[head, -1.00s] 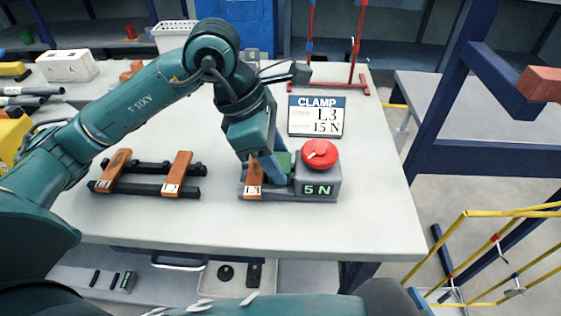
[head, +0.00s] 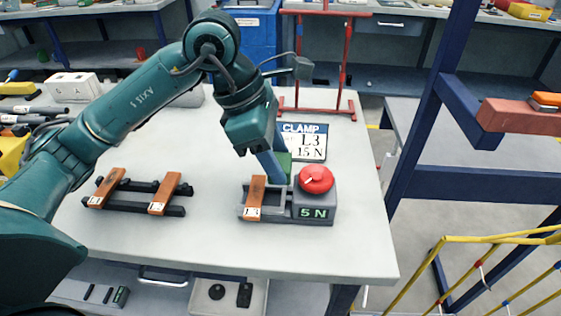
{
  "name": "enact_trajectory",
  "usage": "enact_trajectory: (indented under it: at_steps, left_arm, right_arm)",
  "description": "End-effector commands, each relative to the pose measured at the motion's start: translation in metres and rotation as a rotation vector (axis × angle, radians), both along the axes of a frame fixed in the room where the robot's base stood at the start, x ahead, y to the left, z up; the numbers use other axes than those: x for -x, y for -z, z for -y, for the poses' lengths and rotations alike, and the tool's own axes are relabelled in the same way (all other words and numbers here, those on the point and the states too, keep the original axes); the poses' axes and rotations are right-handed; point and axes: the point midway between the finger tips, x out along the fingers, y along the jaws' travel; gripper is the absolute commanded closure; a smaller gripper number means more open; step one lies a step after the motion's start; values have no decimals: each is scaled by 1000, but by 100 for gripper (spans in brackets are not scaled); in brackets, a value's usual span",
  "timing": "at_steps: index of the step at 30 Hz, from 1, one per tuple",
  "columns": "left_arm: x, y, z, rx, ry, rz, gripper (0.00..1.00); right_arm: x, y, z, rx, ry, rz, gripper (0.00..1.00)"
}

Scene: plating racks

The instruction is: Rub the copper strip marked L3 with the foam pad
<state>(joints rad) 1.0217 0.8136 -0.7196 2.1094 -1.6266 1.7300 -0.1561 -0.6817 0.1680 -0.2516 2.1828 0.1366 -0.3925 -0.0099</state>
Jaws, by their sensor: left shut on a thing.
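The copper strip (head: 256,191) with a small white label, hard to read but ending in 3, lies across the left part of a grey clamp fixture (head: 276,214). The fixture has a red knob (head: 316,179) and a display reading 5 N. A sign (head: 305,142) behind it reads CLAMP, L3, 15 N. My left gripper (head: 275,168) is shut on a green foam pad (head: 284,164), just behind and right of the strip's far end. I cannot tell whether the pad touches anything. My right gripper is not in view.
Two more copper strips (head: 107,187) (head: 165,192) lie on dark rails to the left. A red stand (head: 343,85) is behind the sign. The table (head: 210,240) is clear in front and between the fixtures. A yellow rail stands at the lower right.

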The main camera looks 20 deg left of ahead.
Motion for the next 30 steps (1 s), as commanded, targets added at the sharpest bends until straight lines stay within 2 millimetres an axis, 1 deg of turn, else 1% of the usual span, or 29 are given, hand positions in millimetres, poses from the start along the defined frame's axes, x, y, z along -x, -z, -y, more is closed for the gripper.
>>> enact_trajectory:
  at_steps: [1, 3, 9, 26, 30]
  left_arm:
    - [0, -8, -2, 0, -1, 1, 74]
    - [-1, -14, -3, -1, -1, 0, 74]
    - [-1, -28, -7, -1, -2, 1, 74]
    - [-1, -28, -8, 0, -2, 0, 74]
    - [-2, -28, -14, -1, -18, -1, 74]
  right_arm:
    - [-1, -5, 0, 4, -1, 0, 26]
    - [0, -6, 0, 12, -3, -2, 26]
    - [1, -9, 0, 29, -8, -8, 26]
    - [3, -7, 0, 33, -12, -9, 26]
    - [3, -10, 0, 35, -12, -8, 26]
